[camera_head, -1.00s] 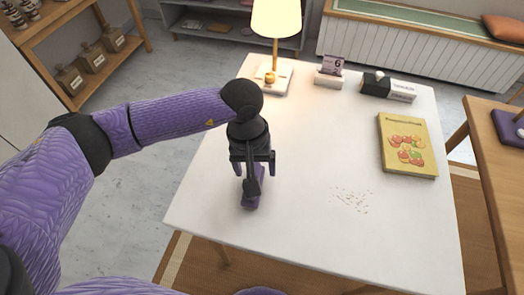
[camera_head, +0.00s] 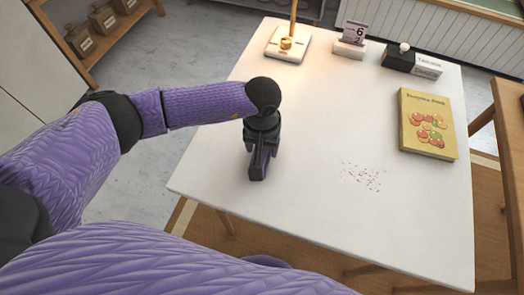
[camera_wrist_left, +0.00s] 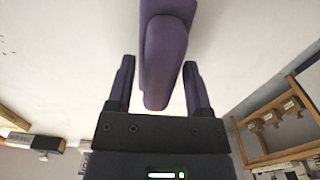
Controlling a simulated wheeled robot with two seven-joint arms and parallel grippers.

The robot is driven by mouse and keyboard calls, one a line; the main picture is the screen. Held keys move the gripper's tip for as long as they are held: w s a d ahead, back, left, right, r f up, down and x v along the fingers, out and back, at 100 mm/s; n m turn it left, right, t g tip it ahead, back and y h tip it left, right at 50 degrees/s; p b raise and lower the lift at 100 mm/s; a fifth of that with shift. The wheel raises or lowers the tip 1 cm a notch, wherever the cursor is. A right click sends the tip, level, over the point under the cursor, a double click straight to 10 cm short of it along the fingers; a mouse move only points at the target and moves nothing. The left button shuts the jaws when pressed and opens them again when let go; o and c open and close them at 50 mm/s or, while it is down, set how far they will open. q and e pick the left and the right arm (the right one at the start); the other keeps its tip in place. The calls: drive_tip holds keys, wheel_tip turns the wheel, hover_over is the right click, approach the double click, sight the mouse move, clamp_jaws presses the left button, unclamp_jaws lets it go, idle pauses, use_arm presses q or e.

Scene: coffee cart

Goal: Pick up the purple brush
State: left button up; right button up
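The purple brush (camera_wrist_left: 165,60) shows large in the left wrist view, its rounded end reaching between the two fingers. In the head view it is mostly hidden under my left gripper (camera_head: 261,150), at the left part of the white table (camera_head: 310,205). The left gripper points down at the brush. In the left wrist view its fingers (camera_wrist_left: 160,85) are apart on either side of the brush. A gap shows between the left-hand finger and the brush. The right gripper is not in view.
Crumbs (camera_head: 362,177) lie scattered right of the gripper. A yellow book (camera_head: 427,123) lies at the right edge. A lamp base (camera_head: 288,44), a number card stand (camera_head: 350,40) and a black-and-white box (camera_head: 411,62) stand at the back. The table's middle is clear.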

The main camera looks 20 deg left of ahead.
use_arm(q)
clamp_jaws()
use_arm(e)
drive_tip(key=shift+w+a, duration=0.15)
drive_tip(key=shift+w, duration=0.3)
use_arm(q)
drive_tip(key=shift+r, duration=0.15)
wheel_tip(320, 180, up, 10)
drive_tip(key=p, duration=0.3)
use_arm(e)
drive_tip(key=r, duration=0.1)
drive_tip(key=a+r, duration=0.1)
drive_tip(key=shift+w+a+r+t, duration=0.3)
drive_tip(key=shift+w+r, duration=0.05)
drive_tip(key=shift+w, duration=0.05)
use_arm(q)
drive_tip(key=shift+c, duration=1.6)
unclamp_jaws()
clamp_jaws()
drive_tip(key=shift+d, duration=0.1)
